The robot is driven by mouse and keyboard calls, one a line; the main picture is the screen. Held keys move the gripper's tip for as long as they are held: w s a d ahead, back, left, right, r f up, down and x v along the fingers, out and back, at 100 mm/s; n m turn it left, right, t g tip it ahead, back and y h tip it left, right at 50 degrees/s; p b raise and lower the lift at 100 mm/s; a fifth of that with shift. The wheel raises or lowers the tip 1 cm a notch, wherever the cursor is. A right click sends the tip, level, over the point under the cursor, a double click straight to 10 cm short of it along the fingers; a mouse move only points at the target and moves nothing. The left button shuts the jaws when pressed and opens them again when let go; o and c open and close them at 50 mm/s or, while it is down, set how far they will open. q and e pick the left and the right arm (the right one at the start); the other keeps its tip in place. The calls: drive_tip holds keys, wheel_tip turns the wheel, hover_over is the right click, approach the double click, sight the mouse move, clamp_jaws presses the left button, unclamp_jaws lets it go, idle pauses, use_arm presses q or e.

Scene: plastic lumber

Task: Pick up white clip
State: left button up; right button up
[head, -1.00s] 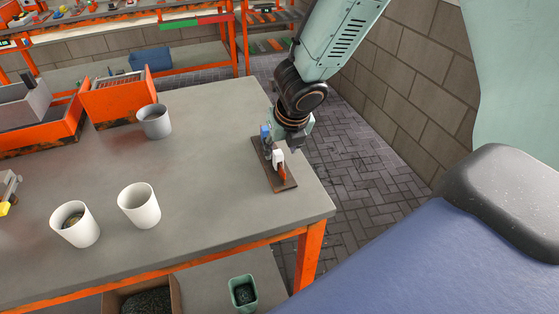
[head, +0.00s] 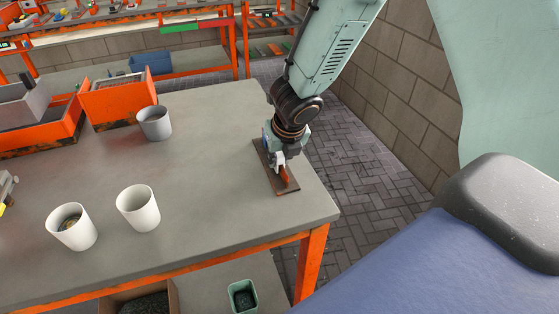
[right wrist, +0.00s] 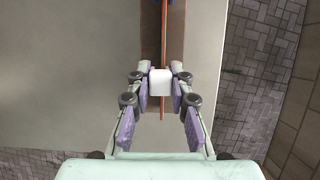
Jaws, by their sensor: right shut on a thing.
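The white clip (head: 279,161) is at the brown board (head: 286,187) near the table's right edge. In the right wrist view the white clip (right wrist: 160,83) sits between the two purple finger pads of my right gripper (right wrist: 160,92), with a thin orange piece (right wrist: 162,110) running past it. My right gripper (head: 281,158) is shut on the clip, low over the board. The orange piece (head: 286,174) stands on the board. The gripper hides part of the clip and a blue part behind it in the head view. My left gripper is not in view.
Two white cups (head: 138,208) (head: 72,227) and a grey cup (head: 154,123) stand on the grey table (head: 205,180). An orange bin (head: 120,102) is at the back left. The table between cups and board is clear. Beyond the right edge is brick floor.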

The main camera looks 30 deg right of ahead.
drive_tip(key=shift+s+d, duration=0.15)
drive_tip(key=shift+d, duration=0.05)
drive_tip(key=shift+c, duration=0.3)
